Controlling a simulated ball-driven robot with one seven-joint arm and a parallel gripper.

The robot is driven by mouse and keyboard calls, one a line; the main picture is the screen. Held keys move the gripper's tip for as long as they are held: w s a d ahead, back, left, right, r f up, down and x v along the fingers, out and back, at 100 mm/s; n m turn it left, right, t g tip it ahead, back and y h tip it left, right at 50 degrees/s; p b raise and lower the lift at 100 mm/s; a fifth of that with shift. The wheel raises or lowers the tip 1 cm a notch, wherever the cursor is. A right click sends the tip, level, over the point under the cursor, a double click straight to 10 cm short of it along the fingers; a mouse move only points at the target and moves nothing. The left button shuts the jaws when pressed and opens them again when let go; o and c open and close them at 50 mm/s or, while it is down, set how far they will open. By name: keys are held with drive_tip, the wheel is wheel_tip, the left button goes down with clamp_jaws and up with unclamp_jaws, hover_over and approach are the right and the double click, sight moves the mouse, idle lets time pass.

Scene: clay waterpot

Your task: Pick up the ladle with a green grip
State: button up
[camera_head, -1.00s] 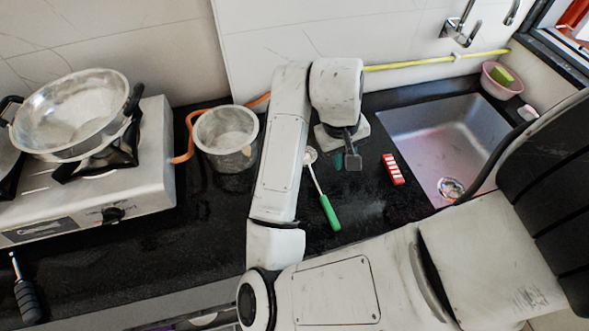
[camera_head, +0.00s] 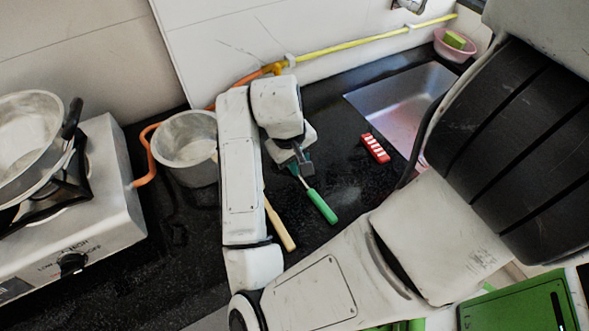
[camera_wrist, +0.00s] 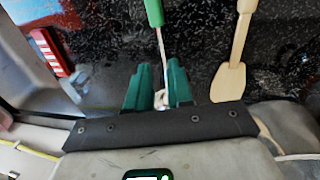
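The ladle with a green grip lies on the black counter; its grip (camera_head: 322,206) points toward the front in the head view. In the wrist view the green grip (camera_wrist: 154,12) is at the top, and the thin metal shaft runs down toward the gap between my fingers. My gripper (camera_wrist: 159,67) is open, with its two dark green fingers apart on either side of the shaft's lower end. In the head view my gripper (camera_head: 299,165) is over the ladle's far end and hides its bowl. I cannot tell the height gap.
A wooden spatula (camera_wrist: 234,62) lies beside the ladle; its handle (camera_head: 279,224) shows past my arm. A red and white block (camera_head: 375,148) lies near the sink (camera_head: 395,105). A metal pot (camera_head: 186,150) stands left, beside the stove (camera_head: 85,215).

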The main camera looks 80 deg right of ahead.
sight(303, 180)
drive_tip(key=shift+f, duration=0.7)
drive_tip(key=f, duration=0.2)
drive_tip(key=d+f, duration=0.1)
drive_tip(key=f, duration=0.1)
drive_tip(key=shift+d, duration=0.2)
drive_tip(key=shift+f, duration=0.6)
drive_tip(key=shift+c, duration=0.2)
drive_tip(key=shift+d, duration=0.1)
clamp_jaws()
